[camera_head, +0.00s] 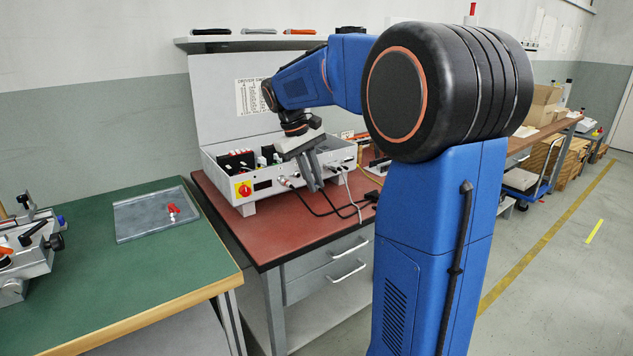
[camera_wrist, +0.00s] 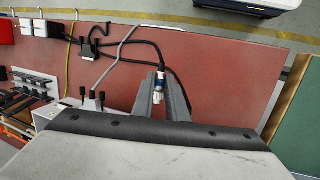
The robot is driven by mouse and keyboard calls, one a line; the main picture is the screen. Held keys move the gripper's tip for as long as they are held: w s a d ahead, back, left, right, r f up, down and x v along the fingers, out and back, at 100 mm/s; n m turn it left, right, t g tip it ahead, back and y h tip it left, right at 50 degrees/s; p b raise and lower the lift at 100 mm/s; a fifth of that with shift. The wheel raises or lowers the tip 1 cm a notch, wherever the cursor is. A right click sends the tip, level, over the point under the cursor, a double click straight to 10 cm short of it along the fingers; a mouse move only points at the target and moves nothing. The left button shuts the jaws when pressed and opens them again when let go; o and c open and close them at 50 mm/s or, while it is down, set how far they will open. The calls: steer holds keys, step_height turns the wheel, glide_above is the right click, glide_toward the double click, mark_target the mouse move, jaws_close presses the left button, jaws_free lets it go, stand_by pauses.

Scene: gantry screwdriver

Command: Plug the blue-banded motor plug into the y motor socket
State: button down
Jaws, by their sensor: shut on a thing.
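My gripper (camera_head: 313,178) points down in front of the control box (camera_head: 274,186) on the red bench. In the wrist view, the gripper's grey fingers (camera_wrist: 161,98) are shut on a white plug (camera_wrist: 157,97) with a bluish band, with a black cable at its far end. In the head view, the fingers mostly hide this plug. A pale round connector (camera_head: 284,181) shows on the box's front panel, left of the fingers. The y motor socket cannot be singled out, and I cannot tell whether the held plug touches it.
Black cables run across the red bench (camera_head: 280,232) to a black block (camera_wrist: 87,48). A grey cable (camera_wrist: 123,46) and a yellow-green wire (camera_wrist: 69,50) lie nearby. A red knob (camera_head: 243,189) sits on the box front. A green bench (camera_head: 140,262) stands at left.

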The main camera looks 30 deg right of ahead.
steer(key=shift+w+a, duration=0.1)
steer(key=shift+w, duration=2.45)
steer(key=shift+w, duration=0.75)
stand_by(0.4)
steer(key=c, duration=1.7)
jaws_free()
steer(key=shift+o, duration=0.2)
steer(key=shift+v, duration=2.8)
